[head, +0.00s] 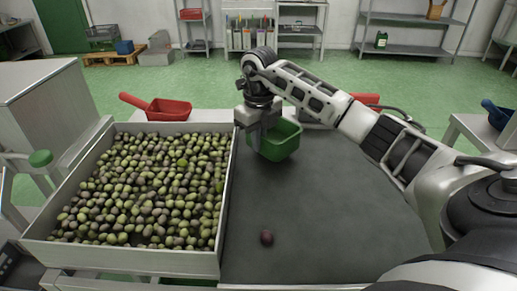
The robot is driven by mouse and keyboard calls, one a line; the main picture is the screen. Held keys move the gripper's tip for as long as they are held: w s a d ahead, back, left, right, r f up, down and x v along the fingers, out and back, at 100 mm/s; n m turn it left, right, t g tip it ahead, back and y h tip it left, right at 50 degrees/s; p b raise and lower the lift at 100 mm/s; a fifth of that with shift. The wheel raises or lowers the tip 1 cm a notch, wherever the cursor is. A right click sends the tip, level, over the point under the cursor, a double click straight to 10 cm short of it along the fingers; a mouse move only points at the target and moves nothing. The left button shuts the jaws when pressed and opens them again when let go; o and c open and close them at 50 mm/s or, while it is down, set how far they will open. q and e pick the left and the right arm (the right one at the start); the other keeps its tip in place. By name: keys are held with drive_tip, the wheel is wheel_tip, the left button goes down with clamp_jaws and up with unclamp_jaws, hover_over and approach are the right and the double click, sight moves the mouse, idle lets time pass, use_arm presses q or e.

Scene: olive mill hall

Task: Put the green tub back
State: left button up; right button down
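The green tub (283,144) is near the far end of the dark grey table top (320,210), just right of the olive bin. My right gripper (262,138) points down at the tub's left side and appears shut on its wall; the fingertips are partly hidden. The tub looks slightly tilted, and I cannot tell clearly whether its bottom touches the surface. My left gripper is not in view.
A wide bin (222,262) full of olives fills the left. One dark olive (267,237) lies on the table top. A red scoop (168,109) lies behind the bin, and another red item (366,99) is partly behind my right arm. The table's middle is mostly clear.

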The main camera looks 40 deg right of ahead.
wheel_tip(320, 180, down, 3)
drive_tip(key=shift+r, duration=0.2)
drive_tip(key=shift+f, duration=0.15)
drive_tip(key=c, duration=1.6)
unclamp_jaws()
drive_tip(key=shift+c, duration=0.2)
drive_tip(key=shift+r, duration=0.3)
wheel_tip(320, 180, up, 12)
drive_tip(key=shift+s+f+p, duration=0.1)
drive_tip(key=shift+f+p, duration=0.05)
drive_tip(key=shift+p, duration=0.15)
